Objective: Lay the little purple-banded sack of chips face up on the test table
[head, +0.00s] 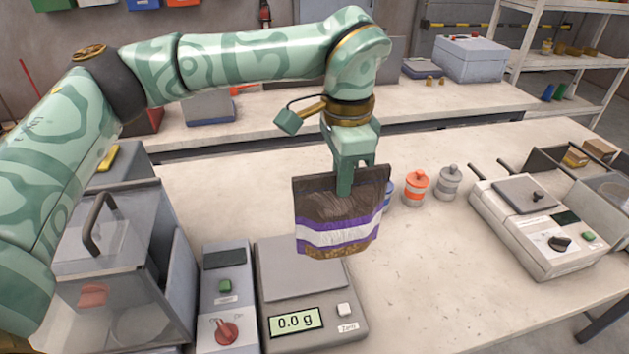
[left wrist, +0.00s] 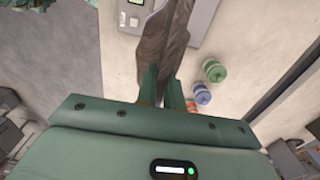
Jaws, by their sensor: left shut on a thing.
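The sack of chips (head: 338,230) is brown with a white band edged in purple. It hangs upright from my left gripper (head: 345,185), which is shut on its top edge. Its banded side faces the head camera. In the head view it overlaps the back of the scale, whose display reads 0.0 g. In the left wrist view the sack (left wrist: 165,45) shows edge-on between the fingers of my left gripper (left wrist: 163,85). The test table (head: 430,270) is pale and lies under and around it. My right gripper is not in view.
The scale (head: 310,335) stands at the front, beside a grey control box (head: 228,300) and a clear-covered machine (head: 125,275). Small orange (head: 417,187) and grey (head: 448,183) canisters stand behind right. A sealer-like device (head: 540,225) is at right. The table's front middle is clear.

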